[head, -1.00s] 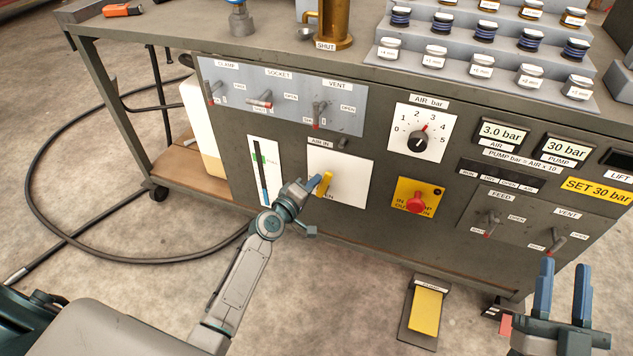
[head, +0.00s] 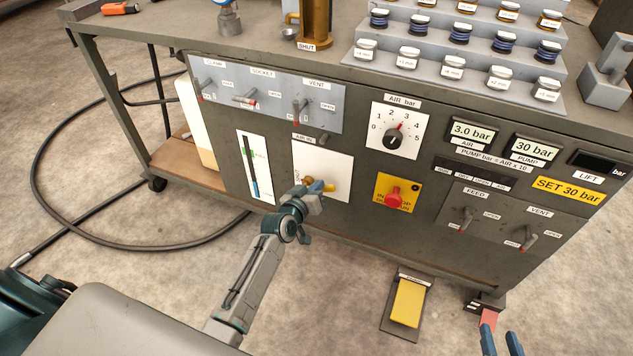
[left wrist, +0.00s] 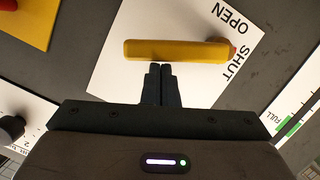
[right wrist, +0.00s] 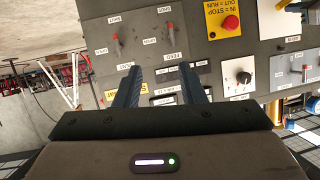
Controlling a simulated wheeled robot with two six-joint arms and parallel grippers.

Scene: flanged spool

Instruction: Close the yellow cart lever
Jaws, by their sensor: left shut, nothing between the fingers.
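The yellow lever (head: 324,187) sits on the white AIR IN plate (head: 338,164) on the cart's front panel. It lies roughly level in the head view, with the SHUT print to its left. In the left wrist view the lever (left wrist: 175,50) runs sideways, its red-tipped end near the SHUT and OPEN print. My left gripper (left wrist: 160,68) is shut and empty, its fingertips right at the lever's lower edge; I cannot tell whether they touch. My right gripper (right wrist: 159,67) is open and empty, away from the lever; its fingertips show at the bottom of the head view.
A red stop button (head: 394,197) on a yellow plate is right of the lever. Small valve levers sit on the grey panel (head: 270,95) above and the FEED/VENT panel (head: 498,222). A yellow pedal (head: 407,303) is on the floor. A black hose loops at left.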

